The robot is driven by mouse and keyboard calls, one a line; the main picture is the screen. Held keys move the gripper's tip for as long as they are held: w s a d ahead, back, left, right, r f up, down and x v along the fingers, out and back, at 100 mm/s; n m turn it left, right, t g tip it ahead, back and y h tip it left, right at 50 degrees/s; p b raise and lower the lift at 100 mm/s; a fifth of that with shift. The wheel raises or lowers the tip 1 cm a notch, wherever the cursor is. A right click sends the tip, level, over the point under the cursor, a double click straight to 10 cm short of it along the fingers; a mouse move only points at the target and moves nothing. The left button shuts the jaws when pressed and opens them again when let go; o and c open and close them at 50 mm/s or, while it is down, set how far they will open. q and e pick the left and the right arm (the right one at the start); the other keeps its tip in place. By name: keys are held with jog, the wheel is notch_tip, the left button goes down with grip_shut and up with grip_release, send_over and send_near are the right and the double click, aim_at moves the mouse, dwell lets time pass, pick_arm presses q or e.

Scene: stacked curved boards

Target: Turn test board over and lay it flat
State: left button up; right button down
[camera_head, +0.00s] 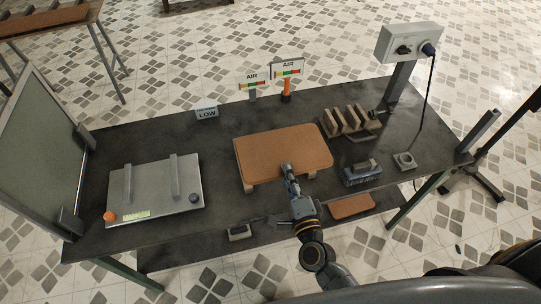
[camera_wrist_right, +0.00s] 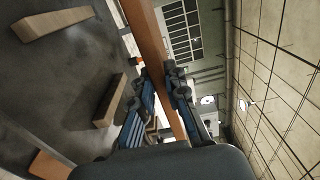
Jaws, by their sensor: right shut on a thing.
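The test board (camera_head: 283,150) is a brown board with rounded corners at the middle of the dark table. It lies about level, its face up, over pale wooden blocks (camera_head: 249,188). My right gripper (camera_head: 289,172) is shut on the board's near edge. In the right wrist view, the board (camera_wrist_right: 149,35) runs edge-on between the two fingers (camera_wrist_right: 160,88). Two wooden blocks (camera_wrist_right: 110,101) show beside it there, on the dark surface. The board's underside is mostly hidden, and I cannot tell whether it touches the blocks. My left gripper is not in view.
A grey plate with two bars (camera_head: 150,195) lies left, before an upright framed panel (camera_head: 40,150). A slotted wooden rack (camera_head: 350,120), a blue-grey device (camera_head: 362,173) and a post-mounted box (camera_head: 409,42) stand right. Another brown board (camera_head: 352,206) lies lower in front.

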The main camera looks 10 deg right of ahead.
jog(key=s+r+p, duration=0.4)
jog(key=s+r, duration=0.3)
jog(key=shift+s+d+r, duration=0.15)
jog(key=shift+s+r, duration=0.05)
jog(key=shift+r, duration=0.05)
jog(key=shift+s+r, duration=0.95)
jog(key=s+r, duration=0.4)
jog(key=s, duration=0.5)
jog(key=shift+d+r, duration=0.2)
jog(key=shift+r, duration=0.05)
